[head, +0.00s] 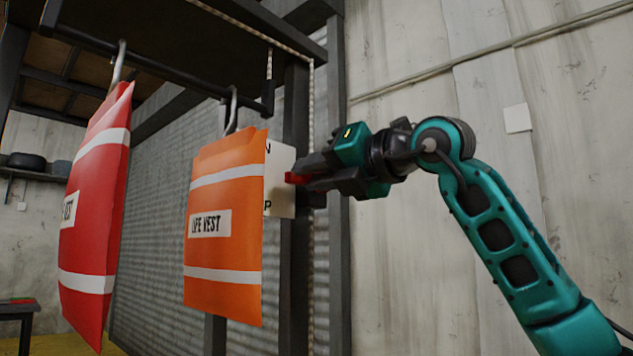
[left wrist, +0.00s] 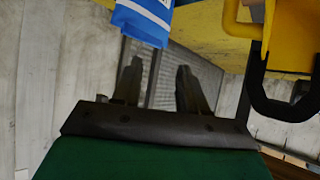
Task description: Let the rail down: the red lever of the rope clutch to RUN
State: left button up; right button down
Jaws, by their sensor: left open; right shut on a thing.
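Behind the lever is a pale label plate (head: 281,185). Its left part is hidden by the orange life vest, and only an N at the top and a P at the bottom can be read. The lever lies about level, between these two letters. The clutch body is mostly hidden. My left gripper (left wrist: 160,70) is open and empty in the left wrist view.
An orange life vest (head: 221,255) hangs just left of the lever, and a red one (head: 95,225) farther left, both on hooks from a dark rail (head: 165,65). A rope (head: 311,110) runs down the post. A blue-white item (left wrist: 145,18) is beyond my left fingers.

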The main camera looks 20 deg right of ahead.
jog(key=shift+w+d+r+m+p, duration=0.1)
jog(key=shift+d+r+m+p, duration=0.15)
jog(key=shift+r+m, duration=0.85)
jog(key=shift+w+d+r+m+p, duration=0.15)
jog(key=shift+r+m+p, duration=0.3)
jog(key=shift+m, duration=1.1)
jog(key=shift+w+d+r+m+p, duration=0.1)
jog(key=shift+d+r+m+p, duration=0.1)
jog(key=shift+r+m, duration=0.9)
jog(key=shift+f+m, duration=0.15)
jog(key=shift+m, duration=0.2)
jog(key=c, duration=0.9)
grip_release()
jog(key=shift+c, duration=0.2)
jog(key=b+v, duration=0.1)
jog(key=v, duration=1.2)
jog(key=shift+b, duration=0.35)
